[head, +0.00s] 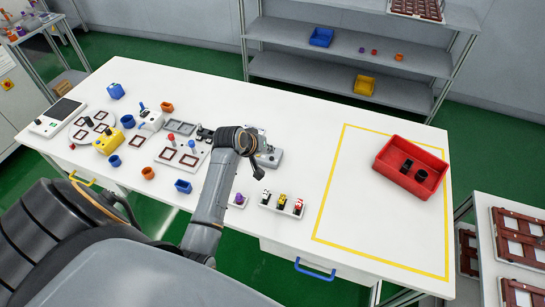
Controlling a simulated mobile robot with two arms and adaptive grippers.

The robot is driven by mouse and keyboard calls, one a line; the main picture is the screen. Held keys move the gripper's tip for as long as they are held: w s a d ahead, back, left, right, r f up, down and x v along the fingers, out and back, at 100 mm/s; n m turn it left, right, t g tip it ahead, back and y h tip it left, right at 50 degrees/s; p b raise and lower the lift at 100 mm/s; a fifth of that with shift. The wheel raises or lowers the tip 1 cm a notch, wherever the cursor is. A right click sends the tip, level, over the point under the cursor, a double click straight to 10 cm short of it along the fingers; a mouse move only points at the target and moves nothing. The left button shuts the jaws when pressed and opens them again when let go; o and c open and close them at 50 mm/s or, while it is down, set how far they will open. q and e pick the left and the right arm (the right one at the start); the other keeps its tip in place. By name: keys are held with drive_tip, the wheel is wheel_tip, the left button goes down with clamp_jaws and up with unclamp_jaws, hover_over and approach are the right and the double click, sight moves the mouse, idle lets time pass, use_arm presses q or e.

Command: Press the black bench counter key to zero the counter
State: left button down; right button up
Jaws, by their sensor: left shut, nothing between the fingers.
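My left gripper (259,173) is small in the head view and points down over the middle of the white bench (320,130). It is shut and empty, in front of a grey device (273,157) that the wrist partly covers. I cannot make out a black key on this device, and I cannot tell whether the fingertips touch anything. A pale unit with a dark panel (66,108) lies at the bench's far left. Which of these is the bench counter is not clear. My right gripper is not in view.
Left of my arm stand a panel with red and blue knobs (185,155), a yellow box (108,142) and several small cups. A white strip with small coloured parts (282,205) lies near the front edge. A red crate (393,153) stands right, inside a yellow outline with free room.

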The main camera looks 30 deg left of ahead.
use_arm(q)
drive_tip(key=shift+n+t, duration=0.6)
drive_tip(key=shift+n, duration=0.3)
drive_tip(key=w, duration=0.1)
drive_tip(key=w+a+r, duration=0.1)
drive_tip(key=w, duration=0.1)
drive_tip(key=w+a, duration=0.1)
drive_tip(key=shift+w+r, duration=0.3)
drive_tip(key=shift+r, duration=0.1)
drive_tip(key=b, duration=0.7)
hover_over(270, 160)
wheel_tip(270, 160, down, 6)
drive_tip(key=shift+f, duration=0.25)
drive_tip(key=shift+f+b, duration=0.7)
drive_tip(key=shift+f, duration=0.5)
